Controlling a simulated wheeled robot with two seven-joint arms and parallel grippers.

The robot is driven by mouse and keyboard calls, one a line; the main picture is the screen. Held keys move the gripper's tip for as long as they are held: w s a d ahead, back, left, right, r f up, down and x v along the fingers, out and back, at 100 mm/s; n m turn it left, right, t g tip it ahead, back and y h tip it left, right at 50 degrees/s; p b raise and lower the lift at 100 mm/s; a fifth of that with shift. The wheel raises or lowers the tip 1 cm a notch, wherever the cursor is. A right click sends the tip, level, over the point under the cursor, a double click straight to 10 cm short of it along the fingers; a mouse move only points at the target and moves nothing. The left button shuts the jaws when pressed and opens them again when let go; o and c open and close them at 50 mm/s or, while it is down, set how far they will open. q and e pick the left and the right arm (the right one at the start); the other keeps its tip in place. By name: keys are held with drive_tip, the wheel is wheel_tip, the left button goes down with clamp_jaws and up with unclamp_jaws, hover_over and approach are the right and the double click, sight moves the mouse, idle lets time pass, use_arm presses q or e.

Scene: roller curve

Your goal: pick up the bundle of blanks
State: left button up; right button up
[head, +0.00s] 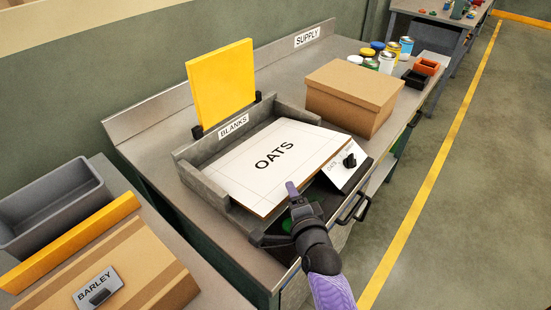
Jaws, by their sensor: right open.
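The bundle of blanks (250,178) is a flat stack with a white top sheet printed OATS. It lies in a grey tray (199,183) labelled BLANKS on the workbench. Its front right edge juts towards me past the tray's low walls. My right gripper (297,197) is open at the front right edge of the bundle, with a purple finger close against it. I cannot tell whether it touches. The far finger is partly hidden. My left gripper is not in view.
A yellow board (221,82) stands at the back. A BARLEY carton (140,285) and grey bin (50,205) are at left.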

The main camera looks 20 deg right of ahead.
drive_tip(key=w, duration=0.2)
drive_tip(key=w+f, duration=0.1)
drive_tip(key=shift+w+b, duration=0.35)
drive_tip(key=shift+b, duration=0.05)
drive_tip(key=shift+s+r, duration=0.1)
drive_tip(key=shift+r, duration=0.05)
clamp_jaws()
